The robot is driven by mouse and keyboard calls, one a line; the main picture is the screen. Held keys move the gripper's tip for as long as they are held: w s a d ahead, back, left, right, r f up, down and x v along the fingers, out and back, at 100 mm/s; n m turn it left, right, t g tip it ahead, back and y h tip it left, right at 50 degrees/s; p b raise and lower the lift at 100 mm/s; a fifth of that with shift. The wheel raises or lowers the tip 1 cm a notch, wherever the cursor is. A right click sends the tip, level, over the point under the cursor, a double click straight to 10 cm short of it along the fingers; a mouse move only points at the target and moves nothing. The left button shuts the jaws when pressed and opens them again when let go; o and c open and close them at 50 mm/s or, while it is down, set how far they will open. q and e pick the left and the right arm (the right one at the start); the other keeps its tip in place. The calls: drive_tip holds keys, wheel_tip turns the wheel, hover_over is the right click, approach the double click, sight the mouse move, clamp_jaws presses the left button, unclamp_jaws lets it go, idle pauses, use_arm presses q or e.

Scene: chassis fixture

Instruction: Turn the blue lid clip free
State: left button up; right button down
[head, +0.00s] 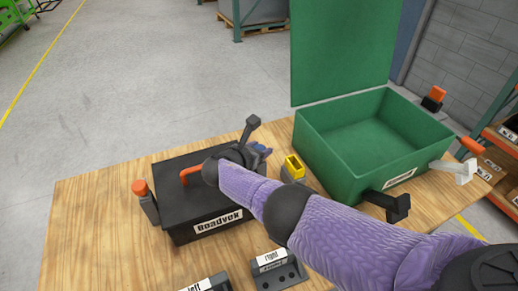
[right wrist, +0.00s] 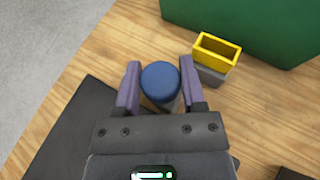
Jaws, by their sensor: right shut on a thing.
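The blue lid clip shows in the right wrist view as a round blue cap (right wrist: 160,80) on a grey body. In the head view only a little blue (head: 262,149) shows at the right end of the black box (head: 205,212) labelled Beadvek. My right gripper (right wrist: 160,88) is shut on the clip, with a purple finger on each side of it. In the head view my right arm and hand hide most of the clip and part of the box lid. An orange-topped clip (head: 141,192) stands at the box's left end. My left gripper is not in view.
A small yellow open holder (head: 293,165) on a grey base stands just right of the clip. A green open box (head: 352,175) with its lid raised stands behind at the right. Dark labelled blocks (head: 278,270) lie at the front edge. The table (head: 90,215) is clear at left.

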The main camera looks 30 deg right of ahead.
drive_tip(key=shift+r, duration=0.1)
drive_tip(key=shift+c, duration=0.9)
unclamp_jaws()
drive_tip(key=shift+s+a+r+p, duration=0.1)
drive_tip(key=shift+a+r+p, duration=0.15)
drive_tip(key=shift+p, duration=0.15)
drive_tip(key=p+v, duration=0.5)
drive_tip(key=v, duration=0.3)
drive_tip(key=shift+s+a+r, duration=0.1)
drive_tip(key=shift+s+a, duration=0.2)
drive_tip(key=shift+a, duration=0.15)
drive_tip(key=shift+s, duration=0.1)
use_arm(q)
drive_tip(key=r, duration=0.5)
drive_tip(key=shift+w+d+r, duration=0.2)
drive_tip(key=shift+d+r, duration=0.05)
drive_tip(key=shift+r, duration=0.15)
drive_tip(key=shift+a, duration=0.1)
